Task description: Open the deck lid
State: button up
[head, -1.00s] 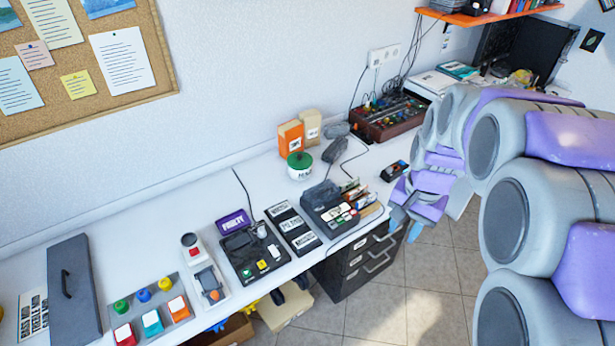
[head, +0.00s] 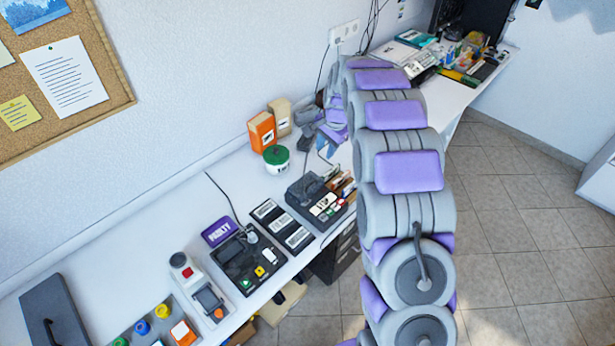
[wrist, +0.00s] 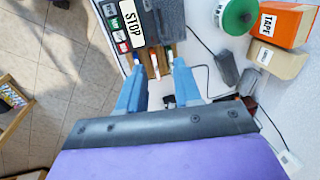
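A dark deck (head: 312,205) with a grey raised lid part (head: 305,187) stands on the white table in the head view, with small white, red and green buttons along its front.
A green-lidded tub (head: 276,159), an orange box (head: 262,131) and a beige box (head: 280,116) stand behind the deck. A FAULTY-labelled sign (head: 219,231), a black button device (head: 244,262) and label panels (head: 282,226) lie to the left. Cables trail nearby.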

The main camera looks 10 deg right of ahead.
jog(key=b, duration=0.2)
send_near(312, 183)
jog(key=f, duration=0.2)
jog(key=f+b, duration=0.1)
jog(key=f, duration=0.1)
jog(key=w+f, duration=0.1)
jog(key=f, duration=0.1)
jog(key=shift+w+a+f, duration=0.1)
jog(key=shift+a+f, duration=0.1)
jog(key=shift+f, duration=0.2)
jog(key=shift+a+f, duration=0.25)
jog(key=shift+a, duration=0.45)
jog(key=shift+d, duration=0.6)
jog(key=c, duration=0.5)
jog(key=shift+f, duration=0.1)
grip_shut()
jog(key=shift+a, duration=0.25)
jog(key=shift+f, duration=0.1)
